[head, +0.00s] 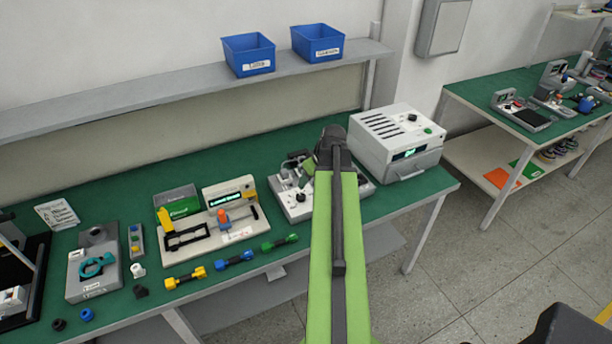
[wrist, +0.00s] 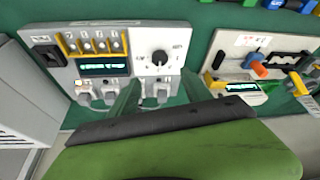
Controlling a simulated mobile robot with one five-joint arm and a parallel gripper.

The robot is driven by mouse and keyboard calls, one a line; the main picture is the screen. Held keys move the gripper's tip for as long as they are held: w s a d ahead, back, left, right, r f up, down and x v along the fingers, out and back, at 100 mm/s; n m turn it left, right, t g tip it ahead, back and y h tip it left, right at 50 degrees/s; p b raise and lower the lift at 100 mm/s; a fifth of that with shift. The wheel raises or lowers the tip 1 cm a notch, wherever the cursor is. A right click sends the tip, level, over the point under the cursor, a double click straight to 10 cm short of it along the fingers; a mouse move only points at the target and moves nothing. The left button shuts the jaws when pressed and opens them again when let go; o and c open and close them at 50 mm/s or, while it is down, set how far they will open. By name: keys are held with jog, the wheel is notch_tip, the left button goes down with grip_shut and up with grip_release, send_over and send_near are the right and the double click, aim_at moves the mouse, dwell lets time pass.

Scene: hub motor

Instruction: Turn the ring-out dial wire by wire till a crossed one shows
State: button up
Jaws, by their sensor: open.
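The ring-out tester is a light grey panel (wrist: 140,75) in the wrist view. Its round dial (wrist: 160,58) has a dark pointer and printed marks around it. Left of the dial is a small dark display (wrist: 103,68) with green text too small to read. Above the display is a yellow-framed row of several grey terminals (wrist: 100,46). Several grey plugs line the lower edge. My gripper (wrist: 160,92) is open, its green fingers apart at the dial's near side, with nothing between them. In the head view my arm hides part of the tester (head: 295,208).
A white cabinet unit (head: 400,140) stands to the right of the tester. A fixture board (head: 240,235) with yellow, black and orange parts stands to the left. Several coloured connectors lie along the bench front. Blue bins (head: 248,55) sit on the shelf above.

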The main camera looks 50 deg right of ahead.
jog(key=p+v, duration=0.3)
jog(key=v, duration=0.2)
dwell(1.7)
